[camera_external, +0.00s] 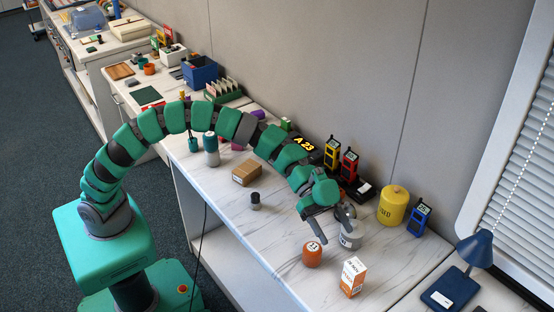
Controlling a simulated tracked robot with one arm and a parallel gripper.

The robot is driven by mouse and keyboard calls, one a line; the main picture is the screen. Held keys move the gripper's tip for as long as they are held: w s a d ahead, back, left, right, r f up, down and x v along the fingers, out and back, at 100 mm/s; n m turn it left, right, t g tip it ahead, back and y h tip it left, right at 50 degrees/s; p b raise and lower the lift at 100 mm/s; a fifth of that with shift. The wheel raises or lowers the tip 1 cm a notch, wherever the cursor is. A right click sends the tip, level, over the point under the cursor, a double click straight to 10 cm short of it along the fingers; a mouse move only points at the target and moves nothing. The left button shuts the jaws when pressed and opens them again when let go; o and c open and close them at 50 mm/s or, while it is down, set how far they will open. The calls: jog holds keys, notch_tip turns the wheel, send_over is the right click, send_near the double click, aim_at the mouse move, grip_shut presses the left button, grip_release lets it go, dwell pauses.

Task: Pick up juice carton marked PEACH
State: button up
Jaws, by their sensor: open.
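A white and orange juice carton (352,277) stands upright near the front of the marble-look counter. Dark lettering runs up its side, but it is too small to read surely. My gripper (337,231) is open and points down, to the upper left of the carton in the picture. One finger is near a grey-white canister, and I cannot tell whether they touch. The carton is apart from the fingers and in full view.
An orange jar (312,254) and a grey-white canister (351,235) stand close to the gripper. A yellow canister (393,205) and a blue handheld device (419,218) stand behind. A blue lamp (476,248) is at right. Bare counter (265,222) lies left of the jar.

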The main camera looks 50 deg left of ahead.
send_near(361, 275)
jog(key=x, duration=0.4)
jog(key=shift+s+f+b, duration=0.1)
jog(key=shift+b, duration=0.25)
jog(key=shift+f+x, duration=0.25)
jog(key=shift+x, duration=2)
jog(key=shift+d, duration=0.3)
jog(key=c, duration=1.2)
jog(key=shift+r, duration=0.15)
